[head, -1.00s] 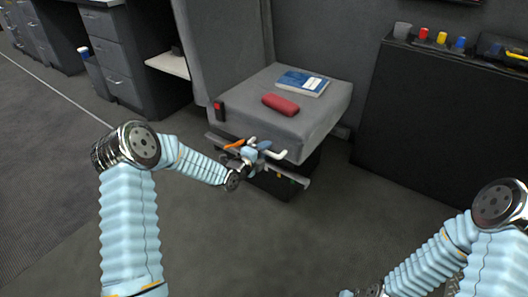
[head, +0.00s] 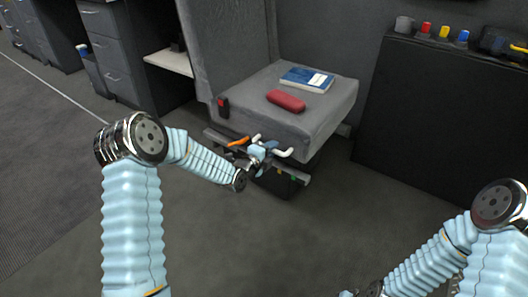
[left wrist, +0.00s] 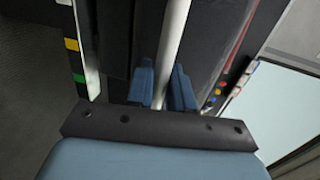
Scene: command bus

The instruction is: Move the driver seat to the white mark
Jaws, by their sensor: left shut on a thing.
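The driver seat (head: 300,112) is grey and stands at the centre of the head view, its cushion front facing me. My left gripper (head: 262,153) is under the cushion's front edge. In the left wrist view its blue fingers (left wrist: 163,88) are shut around a pale bar (left wrist: 173,42). An orange lever (head: 238,142) and a white-tipped lever (head: 284,152) flank it in the head view. I cannot make out a white mark for certain. My right gripper (head: 346,293) barely shows at the bottom edge.
A blue book (head: 307,79) and a red case (head: 286,101) lie on the cushion. A black cabinet (head: 440,120) with a cup and coloured knobs stands close to the right. Grey drawers (head: 106,50) stand at the back left. The floor (head: 250,240) in front is clear.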

